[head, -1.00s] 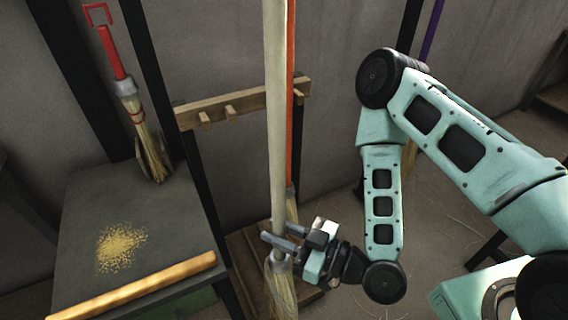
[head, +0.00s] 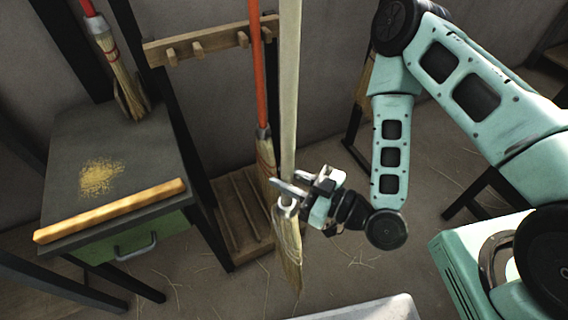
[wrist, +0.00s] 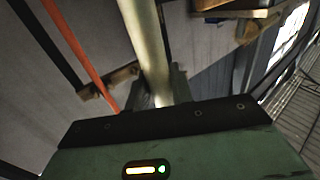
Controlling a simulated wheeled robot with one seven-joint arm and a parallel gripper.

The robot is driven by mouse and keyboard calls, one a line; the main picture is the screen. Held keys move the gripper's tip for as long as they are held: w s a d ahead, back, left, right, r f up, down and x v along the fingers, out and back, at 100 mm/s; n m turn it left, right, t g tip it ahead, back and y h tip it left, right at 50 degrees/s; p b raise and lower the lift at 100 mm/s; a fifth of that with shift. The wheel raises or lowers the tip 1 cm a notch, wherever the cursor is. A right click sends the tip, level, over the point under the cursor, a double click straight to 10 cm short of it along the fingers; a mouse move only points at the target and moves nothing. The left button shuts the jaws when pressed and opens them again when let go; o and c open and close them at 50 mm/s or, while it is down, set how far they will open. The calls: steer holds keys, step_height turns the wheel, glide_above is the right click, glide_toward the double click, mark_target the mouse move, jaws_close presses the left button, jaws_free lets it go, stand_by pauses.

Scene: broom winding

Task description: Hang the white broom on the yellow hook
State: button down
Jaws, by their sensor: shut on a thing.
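The white broom (head: 289,100) stands nearly upright in the middle of the head view, bristles (head: 289,250) down, its top cut off by the frame. My gripper (head: 287,190) is shut on its handle low down, just above the bristle head. In the wrist view the pale handle (wrist: 147,45) runs up from between my fingers (wrist: 160,90). The bristles hang in front of the wooden rack, and I cannot tell whether they touch anything. No yellow hook can be made out in either view.
A wooden peg rail (head: 197,48) is on the wall above a slatted wooden base (head: 236,215). A broom with a red-orange handle (head: 258,80) stands there, left of the white one. A dark table (head: 120,150) with a yellow-edged front and another red-handled broom (head: 118,70) is at left. Floor shows at right.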

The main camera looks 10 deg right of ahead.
steer(key=w+d+f+m+t+h, duration=0.2)
steer(key=w+d+m+h, duration=0.3)
steer(key=d, duration=0.7)
steer(key=w+d+f+m+t+h, duration=0.3)
steer(key=w+d+h, duration=0.5)
steer(key=w+d, duration=0.5)
steer(key=shift+w+d+m+t+h, duration=0.25)
steer(key=shift+w+m+t+h, duration=0.15)
steer(key=shift+m+t, duration=0.45)
steer(key=shift+s+f, duration=0.1)
steer(key=shift+f, duration=0.05)
